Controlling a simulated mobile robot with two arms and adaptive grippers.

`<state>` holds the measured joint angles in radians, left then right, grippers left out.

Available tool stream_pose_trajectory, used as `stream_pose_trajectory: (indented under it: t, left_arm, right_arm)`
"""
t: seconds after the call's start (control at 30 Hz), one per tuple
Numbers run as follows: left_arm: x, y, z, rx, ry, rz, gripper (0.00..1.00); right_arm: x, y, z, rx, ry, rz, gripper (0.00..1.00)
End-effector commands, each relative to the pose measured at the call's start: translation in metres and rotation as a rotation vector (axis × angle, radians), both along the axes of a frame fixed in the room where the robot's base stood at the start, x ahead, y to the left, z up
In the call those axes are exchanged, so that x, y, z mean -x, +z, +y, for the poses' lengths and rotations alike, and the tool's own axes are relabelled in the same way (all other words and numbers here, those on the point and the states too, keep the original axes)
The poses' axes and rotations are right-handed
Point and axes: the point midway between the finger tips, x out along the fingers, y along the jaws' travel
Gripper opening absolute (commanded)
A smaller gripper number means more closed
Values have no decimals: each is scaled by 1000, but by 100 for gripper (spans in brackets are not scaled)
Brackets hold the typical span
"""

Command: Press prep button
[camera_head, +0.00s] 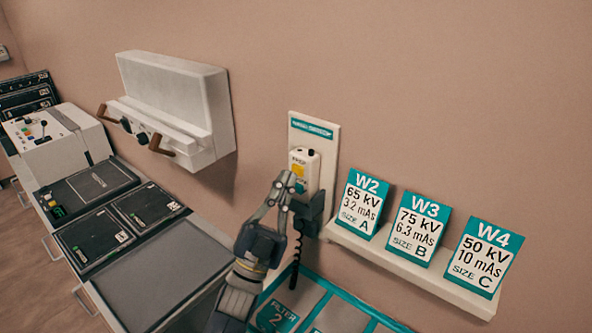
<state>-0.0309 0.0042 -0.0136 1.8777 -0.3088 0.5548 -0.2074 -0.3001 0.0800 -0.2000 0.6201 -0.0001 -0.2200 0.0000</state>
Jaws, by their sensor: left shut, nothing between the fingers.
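A white hand switch (311,168) hangs in a dark holder (311,216) on a white wall panel with a teal label. The yellow prep button (298,169) is on its upper front, under small lettering. A teal button (300,186) sits below it, partly behind my fingers. My left gripper (289,178) is shut and empty, its fingertips pointing up just at the lower left of the yellow button. I cannot tell whether they touch the switch. A dark coiled cord (296,262) hangs below. My right gripper is not in view.
A white shelf (420,270) on the right holds W2 (361,204), W3 (419,229) and W4 (482,257) cards. A teal-edged filter tray (335,290) lies below. A white wall unit with brown handles (178,108) and a counter with dark panels (160,275) are left.

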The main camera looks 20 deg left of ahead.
Motion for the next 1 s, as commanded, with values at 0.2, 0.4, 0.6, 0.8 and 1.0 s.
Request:
stream_pose_trajectory:
  t: [0.2, 0.4, 0.6, 0.8, 1.0]
  left_arm:
    - [5, 0, 2, 0, 0, 2, 0]
    - [24, 0, 9, 0, 0, 2, 0]
    - [42, 0, 15, -1, 1, 1, 0]
    - [47, 0, 17, 0, 0, 0, 0]
    - [47, 0, 17, 0, 0, 0, 0]
  right_arm:
    - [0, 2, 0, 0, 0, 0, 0]
    - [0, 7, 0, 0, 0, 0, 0]
    - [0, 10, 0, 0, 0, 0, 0]
    - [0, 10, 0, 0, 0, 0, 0]
    - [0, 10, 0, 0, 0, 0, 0]
